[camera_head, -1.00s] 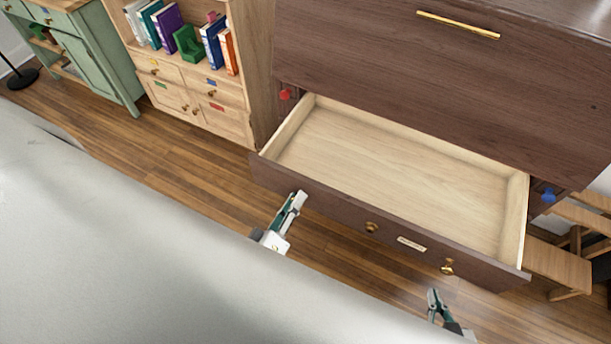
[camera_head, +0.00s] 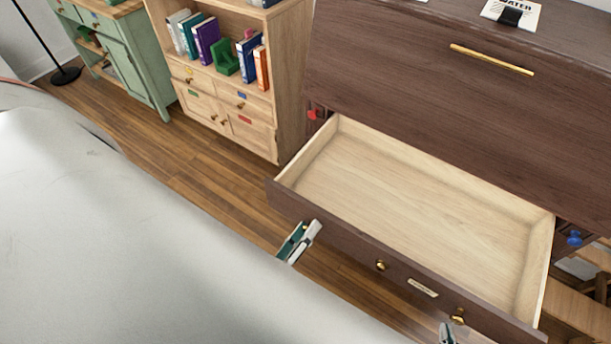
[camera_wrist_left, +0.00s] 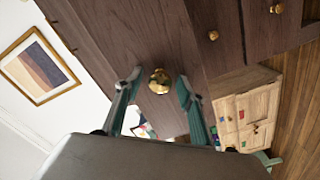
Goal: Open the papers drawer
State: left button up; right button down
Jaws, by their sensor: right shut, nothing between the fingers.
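A dark wood drawer (camera_head: 420,210) with a pale, empty inside stands pulled out from the dark cabinet (camera_head: 420,90). Its front carries a small label plate (camera_head: 423,287), too small to read, between two brass knobs (camera_head: 381,265) (camera_head: 457,318). My left gripper (camera_head: 309,232) is open in front of the drawer front's left part, left of both knobs. In the left wrist view, a brass knob (camera_wrist_left: 159,81) shows between its spread fingers, with no clear contact. My right gripper (camera_head: 446,328) is shut and empty just below the right knob, partly cut off by the picture's bottom edge.
A red knob (camera_head: 313,114) and a blue knob (camera_head: 574,237) flank the drawer opening. A light wood bookcase (camera_head: 290,80) and a green cabinet (camera_head: 125,60) stand to the left. Wooden steps or slats (camera_head: 580,305) are at right. Bare floor (camera_head: 190,160) lies at left.

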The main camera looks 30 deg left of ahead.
pick_arm(q)
jog(key=shift+s, duration=0.1)
jog(key=s, duration=1.2)
jog(key=shift+a, duration=0.2)
jog(key=shift+w, duration=0.1)
jog(key=w+f+m+g+h, duration=0.1)
jog(key=w+f+m+g, duration=0.1)
jog(key=m, duration=0.5)
jog(key=w+d+f+m+g+h, duration=0.1)
jog(key=w+f+m+g, duration=0.1)
jog(key=w+m+g, duration=0.3)
jog(key=w+m, duration=0.1)
jog(key=m, duration=0.1)
jog(key=shift+w+f+m, duration=0.4)
